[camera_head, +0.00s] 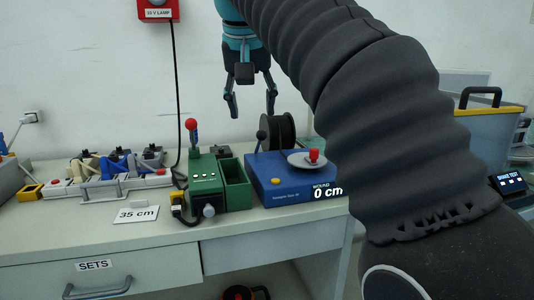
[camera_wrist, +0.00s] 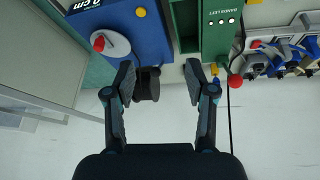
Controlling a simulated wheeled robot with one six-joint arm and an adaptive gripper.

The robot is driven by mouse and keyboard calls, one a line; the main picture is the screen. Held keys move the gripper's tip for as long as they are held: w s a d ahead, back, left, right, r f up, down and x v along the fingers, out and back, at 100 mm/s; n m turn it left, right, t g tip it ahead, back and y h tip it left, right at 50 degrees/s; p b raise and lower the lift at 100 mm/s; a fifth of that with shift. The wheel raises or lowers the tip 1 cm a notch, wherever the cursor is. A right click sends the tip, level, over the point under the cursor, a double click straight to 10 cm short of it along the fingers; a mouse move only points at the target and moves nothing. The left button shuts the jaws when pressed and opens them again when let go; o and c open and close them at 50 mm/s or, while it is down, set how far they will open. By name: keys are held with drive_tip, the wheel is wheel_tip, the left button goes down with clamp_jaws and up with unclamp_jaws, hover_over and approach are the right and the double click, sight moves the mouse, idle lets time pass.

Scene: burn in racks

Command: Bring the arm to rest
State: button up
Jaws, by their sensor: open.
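My gripper (camera_head: 251,103) hangs fingers-down above the back of the bench, in front of the white wall. Its two fingers are apart with nothing between them. My dark ribbed arm crosses the right half of the head view and hides part of the bench there. Below the gripper are a green device (camera_head: 204,178) with a red-knobbed lever and a blue winding machine (camera_head: 285,182) with a black spool (camera_head: 276,132). The gripper appears clear of both.
A card reading 35 cm (camera_head: 135,214) lies on the bench. A red lamp box (camera_head: 158,10) hangs on the wall with a black cable running down. A grey-blue bin (camera_head: 481,130) stands at right. The wall area left of the gripper is free.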

drive_tip(key=w+a+f+n, duration=0.2)
drive_tip(key=w+a+f, duration=0.1)
drive_tip(key=f, duration=0.4)
drive_tip(key=shift+n+y, duration=0.5)
drive_tip(key=d+f, duration=0.1)
drive_tip(key=f, duration=0.1)
drive_tip(key=s+d+f, duration=0.1)
drive_tip(key=f, duration=0.2)
drive_tip(key=s+d+f, duration=0.1)
drive_tip(key=f, duration=0.2)
drive_tip(key=shift+s+d, duration=0.1)
drive_tip(key=shift+d, duration=0.2)
drive_tip(key=s+d+f+m, duration=0.3)
drive_tip(key=s+d+f, duration=1.5)
drive_tip(key=s, duration=0.3)
drive_tip(key=shift+s+f+m+t+h, duration=0.3)
drive_tip(key=shift+f+m, duration=0.1)
drive_tip(key=shift+f, duration=0.05)
